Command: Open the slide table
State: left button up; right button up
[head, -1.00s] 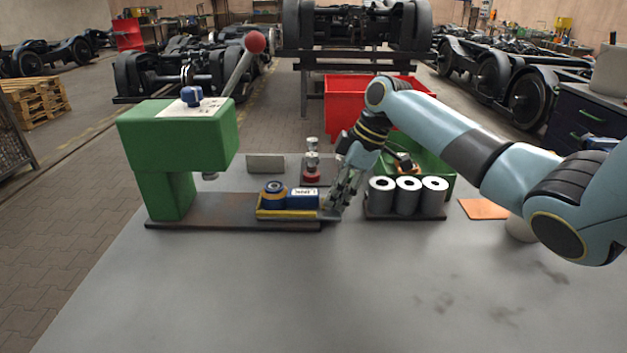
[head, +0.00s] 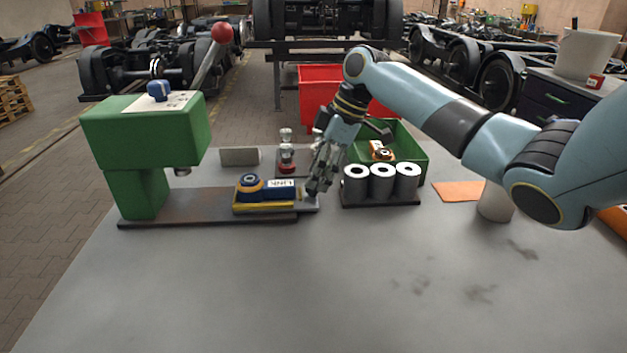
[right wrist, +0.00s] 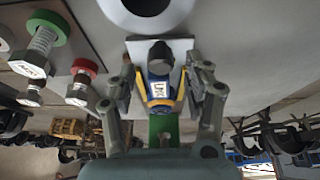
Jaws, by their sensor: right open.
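The slide table (head: 309,204) is a grey plate on the dark base of a green press (head: 145,140). Its right end sticks out a little past the base. It carries a yellow tray (head: 262,208) with a blue and dark part; the yellow and blue also show in the right wrist view (right wrist: 160,90). My right gripper (head: 317,190) is at the slide's right end, fingers pointing down. In the right wrist view its open fingers (right wrist: 163,78) stand on either side of a dark round knob (right wrist: 160,55). Contact cannot be told. My left gripper is out of view.
A rack of grey cylinders (head: 381,183) stands close right of my gripper, with a green bin (head: 417,160) behind it. A bolt stand (head: 287,165) and a grey block (head: 240,157) sit behind the slide. The front of the bench (head: 330,270) is clear.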

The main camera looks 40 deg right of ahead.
jog(key=v, duration=0.9)
